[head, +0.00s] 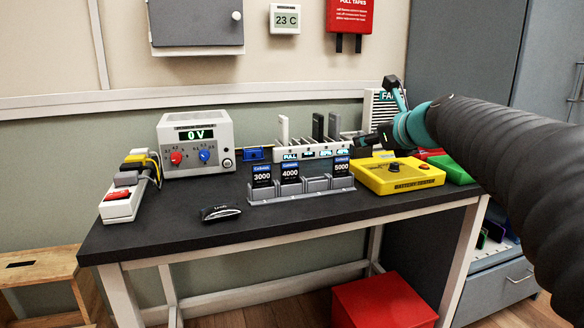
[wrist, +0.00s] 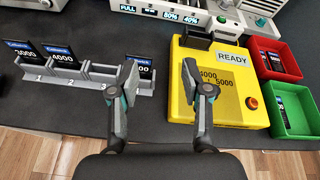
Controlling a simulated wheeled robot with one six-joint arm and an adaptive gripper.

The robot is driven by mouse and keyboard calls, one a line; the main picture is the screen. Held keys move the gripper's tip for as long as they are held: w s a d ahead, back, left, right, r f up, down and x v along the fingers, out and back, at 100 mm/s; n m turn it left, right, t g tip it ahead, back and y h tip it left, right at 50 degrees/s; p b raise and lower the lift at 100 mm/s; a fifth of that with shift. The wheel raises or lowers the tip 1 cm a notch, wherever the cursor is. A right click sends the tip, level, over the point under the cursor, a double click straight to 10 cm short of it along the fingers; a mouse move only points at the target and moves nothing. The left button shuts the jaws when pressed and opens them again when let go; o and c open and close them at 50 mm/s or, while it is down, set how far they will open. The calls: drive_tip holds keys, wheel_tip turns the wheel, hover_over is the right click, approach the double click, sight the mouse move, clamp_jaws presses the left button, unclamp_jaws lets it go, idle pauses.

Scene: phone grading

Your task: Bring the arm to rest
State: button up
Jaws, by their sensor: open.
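My gripper (wrist: 161,82) is open and empty in the wrist view, its two fingers spread above the dark tabletop. The gap between the fingers lies between the grey battery rack (wrist: 97,77) on the left and the yellow battery tester (wrist: 225,110) on the right. My arm comes in from the right in the head view, with the gripper (head: 372,140) low over the back right of the table, partly hidden.
The rack holds black batteries marked 3000 (head: 262,175), 4000 (head: 290,172) and 5000 (head: 341,166). A red bin (wrist: 283,48) and a green bin (wrist: 309,124) stand right of the tester. A power supply (head: 197,143) stands back left. The front of the table (head: 180,228) is mostly clear.

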drive_tip(key=f+n, duration=0.2)
drive_tip(key=s+f+n+g, duration=0.1)
drive_tip(key=f+n, duration=0.1)
drive_tip(key=s+f+n+g, duration=0.1)
drive_tip(key=f+n, duration=0.1)
drive_tip(key=n, duration=0.1)
drive_tip(key=shift+f, duration=0.3)
drive_tip(key=s+f+n+g+h, duration=0.1)
drive_tip(key=s+f+n+g, duration=0.1)
drive_tip(key=s+f+n, duration=0.4)
drive_tip(key=s+a+f+n+g+h, duration=0.1)
drive_tip(key=s+f+n, duration=0.6)
drive_tip(key=s, duration=0.8)
drive_tip(key=s+f+n+g+h, duration=0.2)
drive_tip(key=s+f+n, duration=0.4)
drive_tip(key=s+n, duration=0.4)
drive_tip(key=shift+s+a+f+g, duration=0.3)
drive_tip(key=shift+s+a, duration=0.05)
drive_tip(key=shift+s, duration=0.25)
